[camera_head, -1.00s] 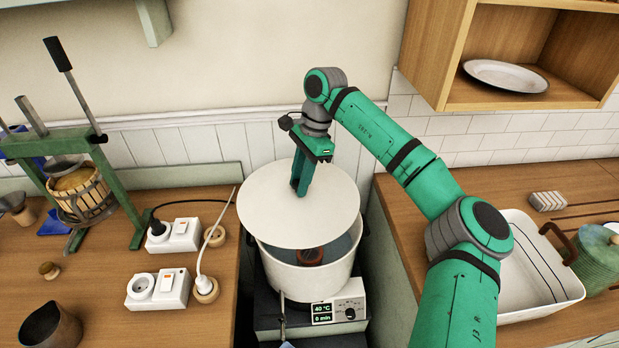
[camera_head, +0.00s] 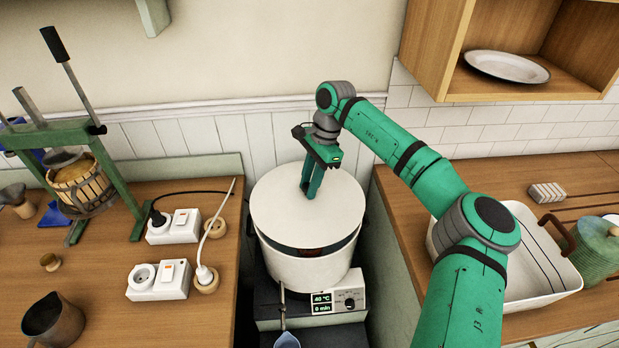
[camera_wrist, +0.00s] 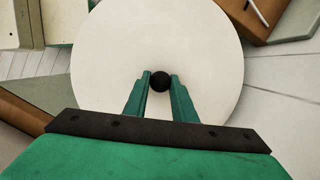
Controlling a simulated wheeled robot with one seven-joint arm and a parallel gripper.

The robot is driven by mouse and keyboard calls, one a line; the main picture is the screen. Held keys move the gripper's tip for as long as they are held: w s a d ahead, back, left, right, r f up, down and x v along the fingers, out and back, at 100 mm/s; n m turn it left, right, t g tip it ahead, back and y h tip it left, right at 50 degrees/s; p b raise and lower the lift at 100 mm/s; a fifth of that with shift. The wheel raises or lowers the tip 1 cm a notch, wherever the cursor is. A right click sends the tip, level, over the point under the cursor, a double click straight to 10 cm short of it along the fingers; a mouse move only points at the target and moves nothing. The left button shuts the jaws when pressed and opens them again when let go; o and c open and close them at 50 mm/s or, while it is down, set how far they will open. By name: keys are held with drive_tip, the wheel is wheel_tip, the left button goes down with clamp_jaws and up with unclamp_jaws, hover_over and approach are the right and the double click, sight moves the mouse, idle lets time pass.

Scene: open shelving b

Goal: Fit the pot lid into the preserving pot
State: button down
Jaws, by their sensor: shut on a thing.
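The pot lid (camera_head: 285,215) is a white disc with a small black knob (camera_wrist: 160,81), seen between my fingertips in the wrist view. My gripper (camera_head: 309,193) is shut on that knob from above. The preserving pot (camera_head: 310,268) is white and stands on a dark heater with a display and a dial. The lid is over the pot's mouth, and a dark gap shows between its front edge and the rim. Inside the gap a brownish thing shows faintly. The lid's back edge against the rim is hidden.
White power sockets (camera_head: 158,280) with cables and a fruit press (camera_head: 85,185) stand on the left counter. A white basin (camera_head: 530,262) and a green pot (camera_head: 600,250) are on the right counter. A wooden shelf with a plate (camera_head: 507,67) hangs above.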

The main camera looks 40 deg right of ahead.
drive_tip(key=shift+f, duration=1.9)
drive_tip(key=shift+f, duration=0.8)
idle(1.2)
drive_tip(key=c, duration=0.8)
unclamp_jaws()
drive_tip(key=shift+r, duration=3.95)
